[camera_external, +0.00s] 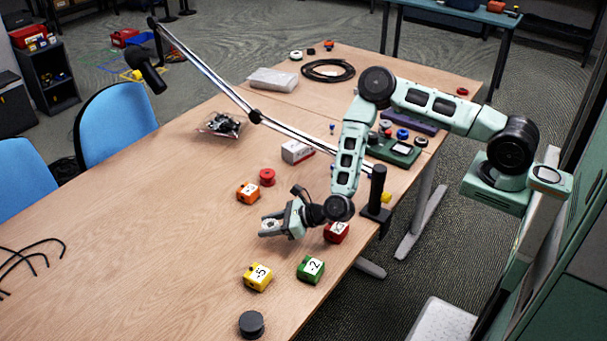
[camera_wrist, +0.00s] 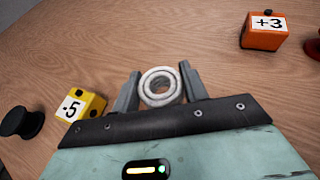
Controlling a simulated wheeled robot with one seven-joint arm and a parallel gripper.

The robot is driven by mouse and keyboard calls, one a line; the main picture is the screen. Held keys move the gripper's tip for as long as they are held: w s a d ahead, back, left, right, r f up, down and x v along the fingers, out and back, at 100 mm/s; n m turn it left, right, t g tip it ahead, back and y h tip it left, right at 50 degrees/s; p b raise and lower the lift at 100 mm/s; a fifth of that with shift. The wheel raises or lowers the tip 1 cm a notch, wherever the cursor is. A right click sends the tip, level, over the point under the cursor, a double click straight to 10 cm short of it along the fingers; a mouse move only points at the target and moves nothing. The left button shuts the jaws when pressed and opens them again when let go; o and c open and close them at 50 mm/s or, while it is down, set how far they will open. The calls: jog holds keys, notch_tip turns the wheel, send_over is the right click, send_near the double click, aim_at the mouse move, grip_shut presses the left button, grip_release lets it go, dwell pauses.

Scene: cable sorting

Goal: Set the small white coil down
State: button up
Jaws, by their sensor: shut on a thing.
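The small white coil (camera_wrist: 160,86) is a ring of pale cable, seen in the wrist view between the two fingers of my gripper (camera_wrist: 158,88). The fingers are shut on it from both sides. In the external view my gripper (camera_external: 270,225) is over the wooden table (camera_external: 140,240), near its right edge, with the coil a small pale shape (camera_external: 272,219) at the fingers. I cannot tell whether the coil touches the tabletop.
Near my gripper are an orange block (camera_external: 248,192), a yellow block (camera_external: 257,277), a green block (camera_external: 311,269) and a red block (camera_external: 337,231). A red spool (camera_external: 267,177) and a dark spool (camera_external: 251,324) also stand there. The table's left side is largely clear.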

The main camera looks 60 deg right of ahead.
aim_at(271, 242)
jog(key=shift+f, duration=2.15)
jog(key=shift+f, duration=0.2)
jog(key=o, duration=1)
jog(key=shift+r, duration=0.1)
jog(key=shift+r, duration=0.25)
jog(key=v, duration=1.2)
jog(key=shift+f+b, duration=0.15)
jog(key=shift+b, duration=0.2)
